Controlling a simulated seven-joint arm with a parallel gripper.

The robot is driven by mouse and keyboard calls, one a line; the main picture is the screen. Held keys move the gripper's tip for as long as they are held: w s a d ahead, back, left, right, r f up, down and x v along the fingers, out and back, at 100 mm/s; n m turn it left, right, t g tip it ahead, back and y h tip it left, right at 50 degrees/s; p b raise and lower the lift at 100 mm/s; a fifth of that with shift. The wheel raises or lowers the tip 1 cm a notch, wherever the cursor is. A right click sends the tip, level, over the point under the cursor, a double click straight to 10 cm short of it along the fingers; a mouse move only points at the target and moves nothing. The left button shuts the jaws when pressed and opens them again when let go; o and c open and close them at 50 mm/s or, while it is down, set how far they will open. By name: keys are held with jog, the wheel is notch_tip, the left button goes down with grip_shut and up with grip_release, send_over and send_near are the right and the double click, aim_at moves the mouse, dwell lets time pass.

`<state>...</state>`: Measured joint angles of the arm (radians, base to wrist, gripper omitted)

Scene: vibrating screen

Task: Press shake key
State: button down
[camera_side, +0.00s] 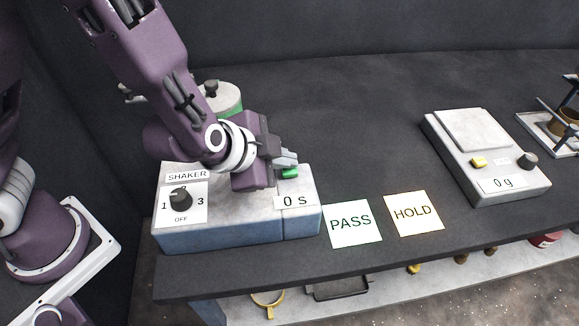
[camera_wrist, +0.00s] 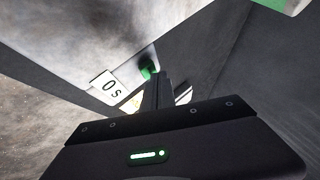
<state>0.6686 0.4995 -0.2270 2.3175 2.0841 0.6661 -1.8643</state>
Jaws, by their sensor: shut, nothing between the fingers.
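The shaker (camera_side: 240,228) is a white-topped box with a blue-grey lower body at the left of the bench. Its green key (camera_side: 289,173) sits near the right end of the top, behind the "0 s" display (camera_side: 295,202). The dial (camera_side: 180,200) on its front left is marked 1, 3 and OFF. My gripper (camera_side: 287,160) is shut and empty, with its fingertips at the green key. In the wrist view the green key (camera_wrist: 149,68) shows just beyond the fingertips (camera_wrist: 157,80). I cannot tell whether they touch it. The display (camera_wrist: 110,88) also shows there.
A PASS card (camera_side: 350,222) and a HOLD card (camera_side: 414,213) lie right of the shaker. A scale (camera_side: 487,160) reading "0 g" stands at the right. A lidded, green-banded container (camera_side: 222,98) is behind my arm. The bench middle (camera_side: 350,120) is clear.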

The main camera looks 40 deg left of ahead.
aim_at(286, 172)
jog(key=shift+f, duration=0.35)
dwell(0.5)
jog(key=shift+r, duration=0.85)
jog(key=shift+r, duration=2.55)
jog(key=d, duration=0.8)
jog(key=shift+s, duration=0.2)
